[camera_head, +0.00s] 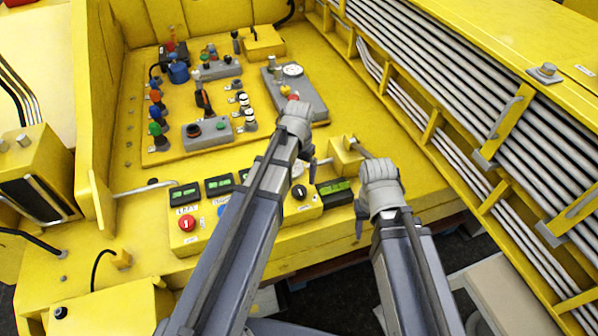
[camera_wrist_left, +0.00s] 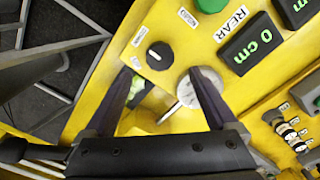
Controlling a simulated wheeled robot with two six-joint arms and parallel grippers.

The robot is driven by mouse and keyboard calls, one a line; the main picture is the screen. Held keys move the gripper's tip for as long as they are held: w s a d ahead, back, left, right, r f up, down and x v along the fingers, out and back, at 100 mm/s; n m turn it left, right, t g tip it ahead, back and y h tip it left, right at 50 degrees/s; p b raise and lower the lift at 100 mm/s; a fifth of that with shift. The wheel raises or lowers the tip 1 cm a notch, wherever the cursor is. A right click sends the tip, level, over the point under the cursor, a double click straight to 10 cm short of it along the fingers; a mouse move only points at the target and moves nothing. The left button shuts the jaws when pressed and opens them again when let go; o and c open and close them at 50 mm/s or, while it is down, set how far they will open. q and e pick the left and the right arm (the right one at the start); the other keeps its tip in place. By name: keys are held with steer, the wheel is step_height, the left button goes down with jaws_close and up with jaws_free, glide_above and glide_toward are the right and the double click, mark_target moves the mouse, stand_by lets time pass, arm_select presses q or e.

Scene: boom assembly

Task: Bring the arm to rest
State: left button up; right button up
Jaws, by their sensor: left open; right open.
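My left gripper (camera_head: 308,168) hangs over the front control panel in the head view. In the left wrist view its two dark fingers (camera_wrist_left: 160,82) are spread apart with nothing held between them. A grey round base with a thin metal lever (camera_wrist_left: 172,110) lies beneath and between the fingers; one finger partly covers the base. I cannot tell if they touch. A black knob (camera_wrist_left: 159,56) sits just beyond the fingertips. My right gripper (camera_head: 361,218) is at the panel's right end, apart from the controls, with its fingers small and partly hidden.
The yellow panel carries green displays (camera_head: 184,195) and a red button (camera_head: 187,224). Behind are a grey switch box (camera_head: 206,133), coloured buttons and a gauge (camera_head: 292,70). A yellow block (camera_head: 346,158) stands between my arms. Grey pipes (camera_head: 455,60) line the right side.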

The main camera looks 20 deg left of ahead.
arm_select(q)
steer(key=shift+f, duration=0.1)
steer(key=s+d+f+b, duration=0.4)
steer(key=s+d+b, duration=0.1)
steer(key=s, duration=0.2)
steer(key=s+d+f+m+y+b, duration=0.1)
steer(key=s+d+f+b, duration=0.4)
steer(key=s, duration=0.2)
steer(key=shift+s+d+f, duration=0.15)
steer(key=shift+d+f, duration=0.05)
steer(key=shift+f, duration=0.1)
stand_by(1.2)
